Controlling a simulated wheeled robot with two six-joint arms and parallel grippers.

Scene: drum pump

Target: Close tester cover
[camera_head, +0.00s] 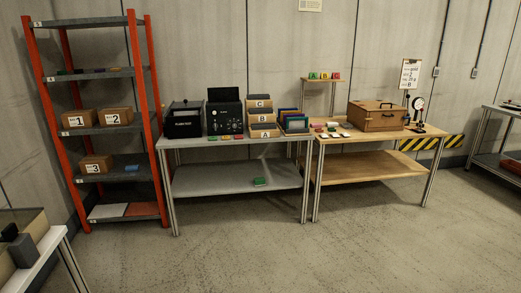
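A black box-shaped device (184,120) with a white label on its front stands at the left end of the grey table; the label is too small to read surely. Beside it stands a black unit (225,119) with a front panel of small controls. A dark panel (223,94) stands upright above this unit, like a raised lid. I cannot tell for sure which of the two is the tester. Neither of my grippers is in view.
An orange shelf rack (133,85) with numbered boxes stands left. A grey table (185,143) and a wooden table (345,140) line the wall. A wooden case (376,118) sits on the latter. A table corner (40,255) cuts in at lower left. The middle floor is clear.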

